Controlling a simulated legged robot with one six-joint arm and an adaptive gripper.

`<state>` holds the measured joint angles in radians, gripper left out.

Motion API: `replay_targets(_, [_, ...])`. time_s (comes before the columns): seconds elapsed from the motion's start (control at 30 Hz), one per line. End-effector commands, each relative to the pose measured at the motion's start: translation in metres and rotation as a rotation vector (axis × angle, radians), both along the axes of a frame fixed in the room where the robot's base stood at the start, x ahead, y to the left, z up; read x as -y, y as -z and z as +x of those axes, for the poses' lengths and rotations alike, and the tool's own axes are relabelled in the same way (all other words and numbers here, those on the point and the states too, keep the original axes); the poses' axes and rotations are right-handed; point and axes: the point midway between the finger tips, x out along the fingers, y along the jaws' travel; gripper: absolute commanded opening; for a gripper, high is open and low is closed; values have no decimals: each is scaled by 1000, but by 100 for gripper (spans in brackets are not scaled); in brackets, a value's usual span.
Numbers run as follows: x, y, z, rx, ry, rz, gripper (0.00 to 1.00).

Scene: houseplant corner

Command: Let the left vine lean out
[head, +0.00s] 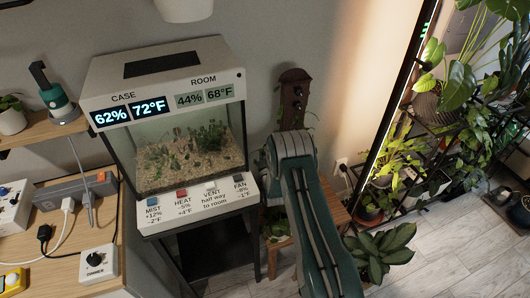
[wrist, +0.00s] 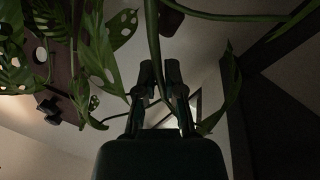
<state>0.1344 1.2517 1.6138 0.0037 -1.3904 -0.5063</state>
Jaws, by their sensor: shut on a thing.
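In the wrist view my gripper (wrist: 160,72) points up, and its two dark fingers are closed around a green vine stem (wrist: 153,35). The stem drops from the top edge to between the fingertips. Holed leaves (wrist: 98,48) hang to the left of the fingers, and another stem with leaves (wrist: 231,85) hangs to the right. I cannot tell from the picture which vine is the left one. In the head view my arm hides the gripper and most of the vine.
A brown wooden board (head: 293,98) with dark knobs stands behind my arm; it also shows in the wrist view (wrist: 62,65). A glass case (head: 160,68) with readouts stands left. A plant shelf (head: 445,120) is at right, and a leafy plant (head: 381,250) is beside my arm.

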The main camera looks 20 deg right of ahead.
Motion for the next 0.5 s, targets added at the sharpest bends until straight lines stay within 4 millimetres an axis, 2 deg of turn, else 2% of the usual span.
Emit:
replay_targets(0.17, [-1, -3, 2, 6, -2, 0, 0])
replay_targets(0.2, [-1, -3, 2, 6, -2, 0, 25])
replay_targets(0.27, [-1, -3, 2, 6, -2, 0, 48])
replay_targets(0.5, [0, -1, 1, 3, -2, 1, 48])
